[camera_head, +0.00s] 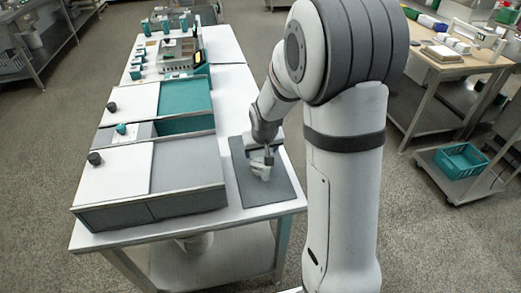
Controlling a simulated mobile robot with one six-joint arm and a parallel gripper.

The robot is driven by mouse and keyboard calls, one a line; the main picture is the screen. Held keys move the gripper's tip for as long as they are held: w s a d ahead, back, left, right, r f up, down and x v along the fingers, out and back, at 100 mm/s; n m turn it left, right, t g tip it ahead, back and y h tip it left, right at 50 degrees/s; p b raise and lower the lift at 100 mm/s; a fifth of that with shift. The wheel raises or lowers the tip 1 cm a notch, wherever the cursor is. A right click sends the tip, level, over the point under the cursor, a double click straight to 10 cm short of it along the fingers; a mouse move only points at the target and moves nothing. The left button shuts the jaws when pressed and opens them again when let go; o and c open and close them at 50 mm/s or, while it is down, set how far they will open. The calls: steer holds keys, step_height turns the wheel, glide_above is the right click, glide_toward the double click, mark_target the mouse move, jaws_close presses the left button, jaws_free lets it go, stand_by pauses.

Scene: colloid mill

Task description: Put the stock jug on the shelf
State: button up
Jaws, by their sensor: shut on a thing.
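My gripper (264,157) is low over a dark grey mat (276,191) at the right side of the long white table. It is shut on a small pale thing (262,171), which looks like the stock jug. The jug is small in view and partly covered by the fingers, so its shape is unclear. I cannot tell whether its base touches the mat. A lower shelf (225,262) shows under the near end of the table, partly hidden by the tabletop. I cannot tell for sure whether this is the task's shelf.
Several teal cups (146,29) and a device (180,55) stand farther back.

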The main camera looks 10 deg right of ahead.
steer(key=shift+f, duration=0.2)
steer(key=o, duration=1.2)
steer(key=shift+c, duration=0.2)
steer(key=shift+r, duration=0.15)
